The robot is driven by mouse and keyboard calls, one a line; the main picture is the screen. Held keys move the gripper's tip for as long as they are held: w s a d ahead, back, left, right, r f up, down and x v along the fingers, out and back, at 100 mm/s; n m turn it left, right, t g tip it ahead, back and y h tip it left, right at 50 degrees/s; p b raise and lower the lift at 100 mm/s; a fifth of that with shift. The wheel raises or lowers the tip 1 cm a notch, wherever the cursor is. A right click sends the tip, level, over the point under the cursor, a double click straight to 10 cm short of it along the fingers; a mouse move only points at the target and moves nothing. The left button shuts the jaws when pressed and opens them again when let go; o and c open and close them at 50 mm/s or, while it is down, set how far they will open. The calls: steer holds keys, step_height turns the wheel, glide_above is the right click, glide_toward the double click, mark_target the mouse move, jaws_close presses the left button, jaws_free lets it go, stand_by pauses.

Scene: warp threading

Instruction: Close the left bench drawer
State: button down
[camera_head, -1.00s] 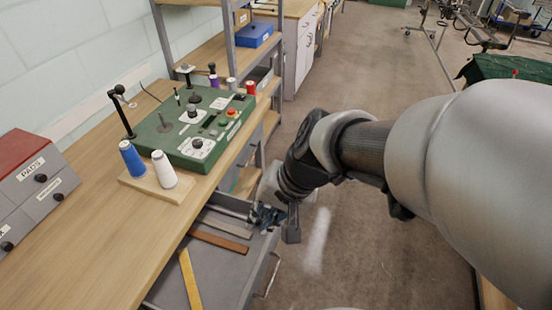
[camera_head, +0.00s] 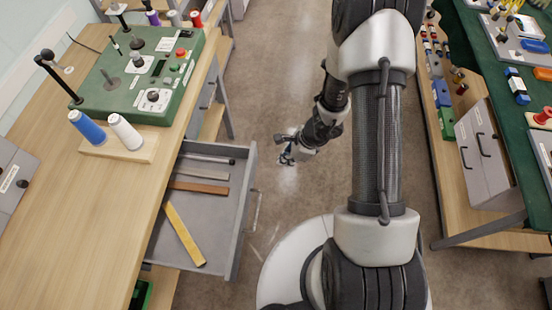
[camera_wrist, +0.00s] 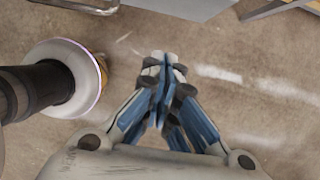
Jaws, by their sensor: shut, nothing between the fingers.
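The left bench drawer (camera_head: 240,225) is pulled out from under the wooden bench on the left in the head view. It is grey, with a bar handle (camera_head: 257,210) on its front face. Inside lie a yellow ruler-like strip (camera_head: 184,234), a brown strip (camera_head: 198,188) and other thin strips. My gripper (camera_head: 286,150) is beyond the drawer's front right corner, over the floor, apart from the drawer. In the wrist view my gripper (camera_wrist: 163,62) has its blue-padded fingers together and empty. A bar handle (camera_wrist: 75,4) and a grey panel show at that view's top edge.
The bench (camera_head: 75,225) bears a green winding machine (camera_head: 145,85) and two thread cones, blue (camera_head: 87,127) and white (camera_head: 124,131). At right stands another bench with a grey cabinet (camera_head: 485,155). Bare floor (camera_head: 265,105) lies between the benches.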

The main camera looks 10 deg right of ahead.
steer(key=w+a+f+b, duration=0.2)
steer(key=a+f+b, duration=0.1)
steer(key=a+f, duration=0.4)
steer(key=shift+w+f, duration=0.25)
steer(key=shift+f, duration=0.55)
steer(key=shift+a, duration=0.1)
